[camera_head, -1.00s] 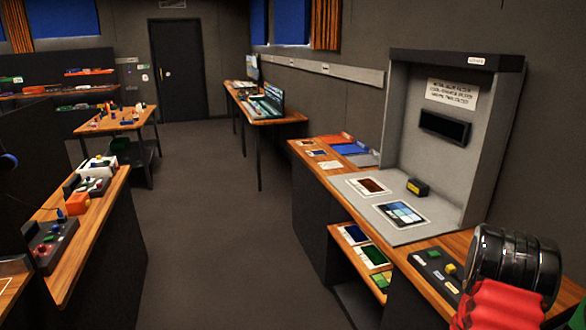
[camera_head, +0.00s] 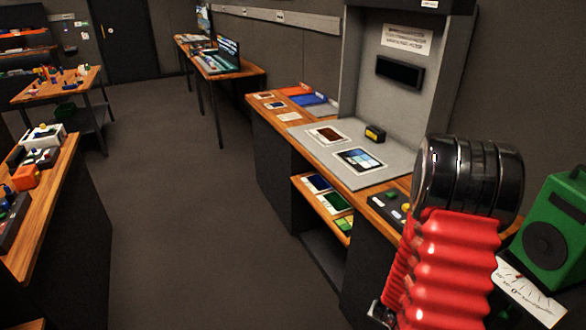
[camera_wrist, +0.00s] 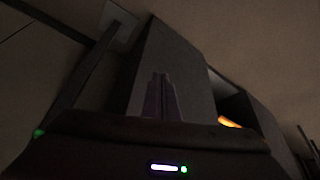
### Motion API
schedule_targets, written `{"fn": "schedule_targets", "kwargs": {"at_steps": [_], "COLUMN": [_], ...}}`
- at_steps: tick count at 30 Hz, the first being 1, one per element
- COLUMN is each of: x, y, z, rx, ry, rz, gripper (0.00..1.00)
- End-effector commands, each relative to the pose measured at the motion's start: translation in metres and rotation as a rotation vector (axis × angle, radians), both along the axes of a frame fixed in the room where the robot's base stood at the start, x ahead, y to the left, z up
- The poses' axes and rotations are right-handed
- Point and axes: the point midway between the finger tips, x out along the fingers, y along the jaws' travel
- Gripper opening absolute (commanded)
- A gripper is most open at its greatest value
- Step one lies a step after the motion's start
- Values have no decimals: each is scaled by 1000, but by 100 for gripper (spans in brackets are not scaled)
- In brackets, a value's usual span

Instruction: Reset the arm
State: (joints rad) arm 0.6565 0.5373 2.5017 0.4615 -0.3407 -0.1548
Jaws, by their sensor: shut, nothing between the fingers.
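My arm shows at the lower right of the head view, with a red ribbed sleeve and a black glossy joint. The gripper itself is not visible in the head view. In the dark wrist view, my gripper (camera_wrist: 162,97) shows as two narrow fingers close together, shut and empty. Behind them is a grey block-like surface (camera_wrist: 180,60), too dark to identify. No object is in contact with the fingers as far as I can see.
A wooden bench (camera_head: 262,118) with a grey panel booth (camera_head: 400,110) stands to the right. A green speaker-like box (camera_head: 552,235) is right of my arm. A wooden table (camera_head: 45,215) stands at left. The grey floor (camera_head: 190,240) between them is clear.

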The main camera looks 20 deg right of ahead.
Motion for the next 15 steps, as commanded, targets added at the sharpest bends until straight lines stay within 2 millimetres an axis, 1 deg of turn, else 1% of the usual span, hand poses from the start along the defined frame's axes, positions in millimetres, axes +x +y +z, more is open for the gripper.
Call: {"fn": "schedule_targets", "kwargs": {"at_steps": [1,6,11,15], "x": [9,24,31,31], "y": [11,51,86,113], "z": [10,38,68,95], "rx": [32,138,209,252], "ry": [-5,11,37,65], "rz": [29,126,218,298], "gripper": [0,0,0,0]}}
